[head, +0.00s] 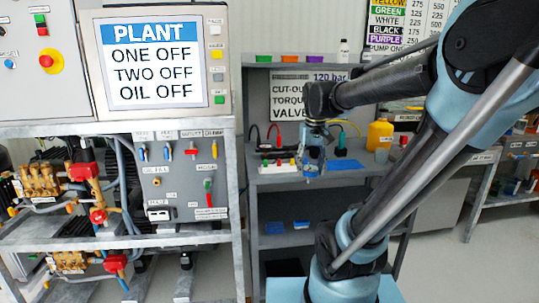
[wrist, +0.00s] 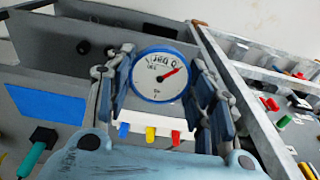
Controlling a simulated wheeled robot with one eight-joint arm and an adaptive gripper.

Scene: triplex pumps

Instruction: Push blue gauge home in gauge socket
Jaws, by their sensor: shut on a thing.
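The blue gauge (wrist: 158,76) has a blue rim, a white dial and a red pointer. In the wrist view it sits between the two fingers of my gripper (wrist: 160,82), which is shut on it. The dial faces the camera and its lettering appears turned over. In the head view my gripper (head: 312,160) hangs above the grey bench, in front of the valve sign; the gauge cannot be made out clearly there. I cannot identify the gauge socket in either view, so I cannot tell whether the gauge touches it.
The grey bench (head: 275,181) carries cables, a white rack and a yellow bottle (head: 379,135) right of my gripper. The pump stand with its valve panel (head: 180,180) is at left. In the wrist view, blue, yellow and red tabs (wrist: 150,134) lie below the gauge.

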